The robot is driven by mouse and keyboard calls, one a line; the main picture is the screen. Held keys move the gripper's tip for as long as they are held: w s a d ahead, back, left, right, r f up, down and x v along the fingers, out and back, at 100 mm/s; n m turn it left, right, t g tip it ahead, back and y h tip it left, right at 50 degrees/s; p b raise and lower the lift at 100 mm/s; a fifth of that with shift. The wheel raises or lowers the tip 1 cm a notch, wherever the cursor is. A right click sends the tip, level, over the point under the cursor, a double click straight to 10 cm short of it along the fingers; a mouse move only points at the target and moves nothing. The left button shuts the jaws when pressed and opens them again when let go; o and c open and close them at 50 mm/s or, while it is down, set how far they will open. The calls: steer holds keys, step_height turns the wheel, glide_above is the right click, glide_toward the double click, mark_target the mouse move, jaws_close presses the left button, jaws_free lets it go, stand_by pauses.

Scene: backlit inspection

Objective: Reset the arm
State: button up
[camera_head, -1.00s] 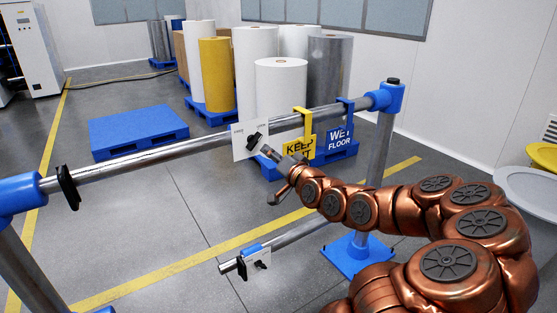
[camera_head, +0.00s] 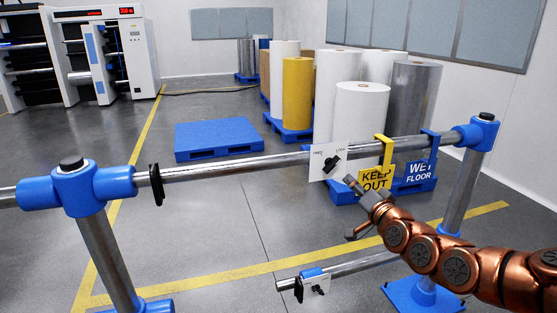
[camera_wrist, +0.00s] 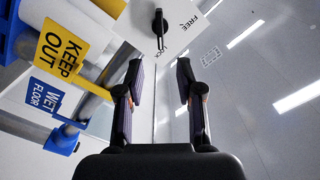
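My gripper (camera_head: 352,207) is at the end of my copper arm, just below and right of a white plate (camera_head: 319,166) on the upper rail. In the wrist view my gripper (camera_wrist: 160,68) is open, with its two dark fingers apart and nothing between them. The plate (camera_wrist: 183,25) lies beyond the fingertips, apart from them. It carries a black turn knob (camera_wrist: 159,27), with FREE and partly hidden lettering printed beside it. The knob (camera_head: 331,163) sits tilted in the head view.
A yellow KEEP OUT sign (camera_head: 377,178) and a blue WET FLOOR sign (camera_head: 420,171) hang on the metal rail (camera_head: 235,163) close by my gripper. A lower rail (camera_head: 352,267) carries another small white plate (camera_head: 318,284). Rolls and a blue pallet (camera_head: 218,138) stand behind.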

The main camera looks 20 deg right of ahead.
steer(key=s+a+f+n+g+y, duration=0.25)
steer(key=a+f+g, duration=0.3)
steer(key=a, duration=0.35)
steer(key=s+a+f+n+g+y, duration=0.1)
steer(key=s+a+f+n+g, duration=0.25)
steer(key=a+f, duration=0.4)
steer(key=s+a+r+n+g, duration=0.1)
steer(key=s+a+g, duration=0.2)
steer(key=s, duration=0.6)
steer(key=s+a+r+n+g+h+p, duration=0.1)
steer(key=s+a+g, duration=0.3)
steer(key=s, duration=0.6)
steer(key=s+a+r+n+g+h, duration=0.1)
steer(key=s+a+r+n+g, duration=0.1)
steer(key=s, duration=0.8)
steer(key=shift+a+g, duration=0.9)
steer(key=shift+a, duration=0.15)
steer(key=shift+r, duration=0.1)
